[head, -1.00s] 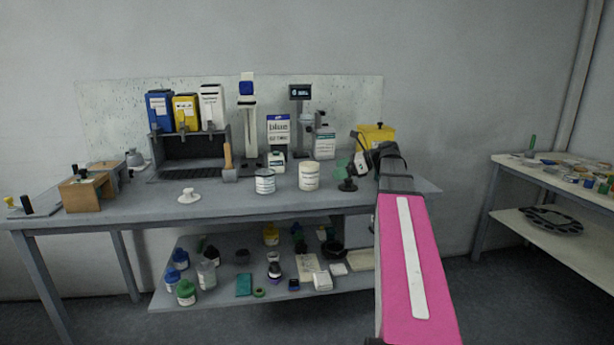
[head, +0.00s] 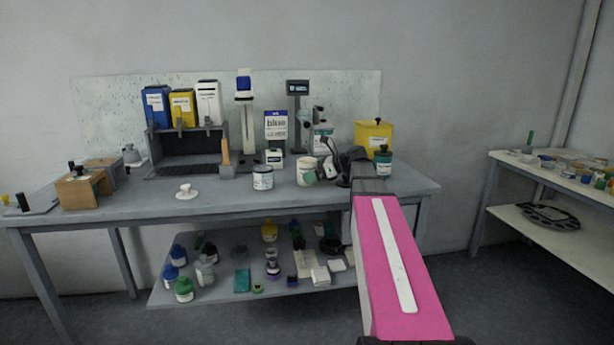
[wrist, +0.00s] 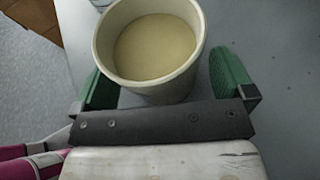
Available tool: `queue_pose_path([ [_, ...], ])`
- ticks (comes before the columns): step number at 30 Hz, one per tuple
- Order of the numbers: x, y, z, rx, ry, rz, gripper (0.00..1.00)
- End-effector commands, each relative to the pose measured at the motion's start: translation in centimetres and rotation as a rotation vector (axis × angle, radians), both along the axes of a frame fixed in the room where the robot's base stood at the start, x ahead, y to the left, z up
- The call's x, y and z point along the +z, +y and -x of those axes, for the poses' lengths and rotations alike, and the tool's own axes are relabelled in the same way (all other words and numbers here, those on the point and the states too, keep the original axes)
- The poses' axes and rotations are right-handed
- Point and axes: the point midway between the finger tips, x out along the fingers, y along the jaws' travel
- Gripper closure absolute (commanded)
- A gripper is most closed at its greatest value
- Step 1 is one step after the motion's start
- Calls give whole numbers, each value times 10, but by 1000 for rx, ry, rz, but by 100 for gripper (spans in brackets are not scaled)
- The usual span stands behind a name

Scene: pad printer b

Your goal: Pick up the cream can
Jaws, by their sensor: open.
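The cream can (head: 304,172) stands upright on the workbench (head: 215,196), right of a white labelled tin. In the wrist view the can (wrist: 108,45) is seen from above, with its round rim and a cream-coloured inside. My gripper (wrist: 172,82) is open, with one green finger on each side of the can. The fingers reach around its near part, and the can looks to be between them. I cannot tell whether either finger touches it. In the head view my gripper (head: 312,176) is at the can's right side and hides part of it.
The white tin (head: 263,178) stands just left of the can. A dark green jar (head: 382,162) and a yellow container (head: 374,137) are to the right, behind my arm. The bench front is mostly clear.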

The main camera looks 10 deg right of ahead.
Motion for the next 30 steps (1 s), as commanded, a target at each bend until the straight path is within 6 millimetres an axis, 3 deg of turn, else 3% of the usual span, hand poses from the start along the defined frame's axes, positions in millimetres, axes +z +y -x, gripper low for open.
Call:
queue_pose_path([
  [8, -2, 5, -2, 0, 0, 0, 0],
  [14, -2, 5, -2, 0, 0, 0, 65],
  [30, 2, 5, -2, 0, 0, -1, 66],
])
